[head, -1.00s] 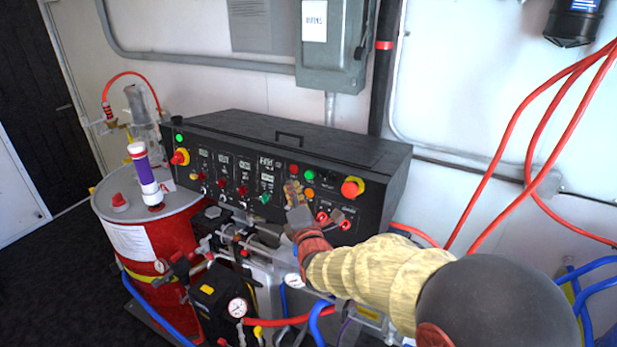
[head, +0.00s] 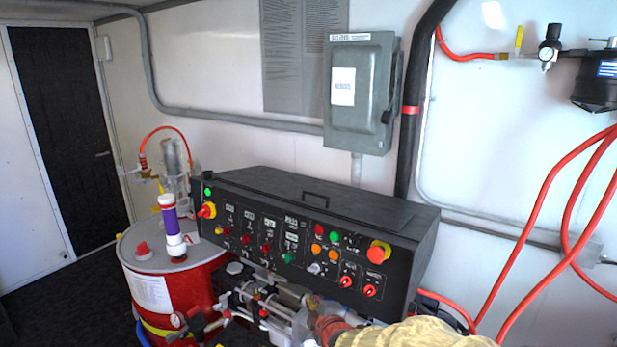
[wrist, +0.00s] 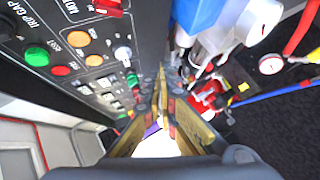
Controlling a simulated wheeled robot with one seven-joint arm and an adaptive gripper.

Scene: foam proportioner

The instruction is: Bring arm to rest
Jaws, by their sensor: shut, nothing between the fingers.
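My arm, in a yellow sleeve, shows at the bottom of the head view, below the right half of the black control panel (head: 300,235). My gripper is at the lower edge there, partly hidden and hard to make out. In the wrist view my gripper (wrist: 160,75) is shut, its fingers together with nothing between them. The control panel (wrist: 95,75) stands close on its left in that view, with green, orange and red buttons. The fingers appear apart from the panel face.
A red drum (head: 165,285) with a purple-and-white cylinder (head: 172,228) stands at left. A grey electrical box (head: 360,92) is on the wall. Red hoses (head: 560,190) hang at right. Pump fittings (head: 265,300) crowd below the panel. Dark floor (head: 60,300) is open at left.

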